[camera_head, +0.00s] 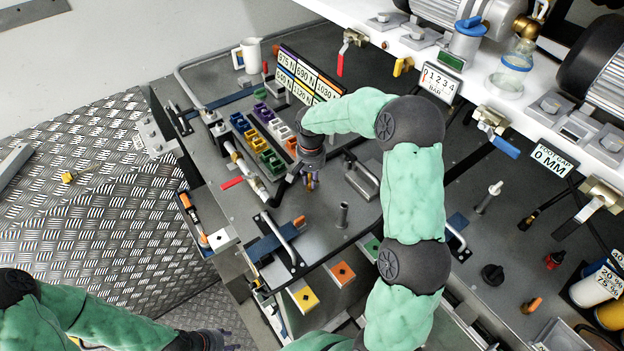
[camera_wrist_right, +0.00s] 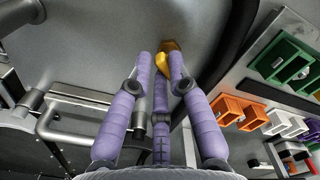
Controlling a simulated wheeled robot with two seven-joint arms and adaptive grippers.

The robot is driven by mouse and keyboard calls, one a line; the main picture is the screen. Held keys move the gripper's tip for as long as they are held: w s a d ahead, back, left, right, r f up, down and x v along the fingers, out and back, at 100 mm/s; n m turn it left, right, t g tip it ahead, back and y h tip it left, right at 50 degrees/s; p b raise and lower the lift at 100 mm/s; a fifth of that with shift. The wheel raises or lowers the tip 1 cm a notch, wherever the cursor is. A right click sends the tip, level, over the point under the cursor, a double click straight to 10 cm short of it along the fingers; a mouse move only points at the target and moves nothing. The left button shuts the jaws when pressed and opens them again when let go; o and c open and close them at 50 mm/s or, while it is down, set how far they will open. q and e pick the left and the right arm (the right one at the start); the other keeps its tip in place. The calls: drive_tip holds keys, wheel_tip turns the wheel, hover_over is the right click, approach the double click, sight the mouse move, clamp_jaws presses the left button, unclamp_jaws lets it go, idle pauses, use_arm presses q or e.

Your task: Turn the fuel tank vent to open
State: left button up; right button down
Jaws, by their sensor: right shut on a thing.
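A small yellow-gold handle (camera_wrist_right: 163,63), apparently the vent, stands on the grey tank top (camera_wrist_right: 110,40) in the right wrist view. My right gripper (camera_wrist_right: 160,58) has its purple fingers closed around this handle. In the head view the right gripper (camera_head: 312,183) reaches down to the grey tank top (camera_head: 318,230), and its wrist and fingers hide most of the handle. I cannot tell the vent's exact turn angle. My left gripper (camera_head: 222,343) shows only in part at the bottom edge of the head view, away from the tank; its fingertips are mostly cut off.
A bent grab handle (camera_head: 362,182) and an upright metal post (camera_head: 343,214) stand on the tank near my right gripper. Coloured blocks (camera_head: 262,135) and a sign board with force values (camera_head: 305,80) are behind it. A red-handled valve pipe (camera_head: 240,172) lies to the left.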

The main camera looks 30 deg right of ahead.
drive_tip(key=shift+w+a, duration=0.1)
drive_tip(key=shift+a, duration=0.2)
drive_tip(key=shift+d+n, duration=0.2)
drive_tip(key=shift+n, duration=1.2)
drive_tip(key=shift+d+n+p, duration=0.15)
drive_tip(key=shift+n+p, duration=0.2)
drive_tip(key=shift+n, duration=1.05)
drive_tip(key=c, duration=1.2)
unclamp_jaws()
drive_tip(key=shift+w, duration=0.1)
drive_tip(key=shift+r, duration=0.1)
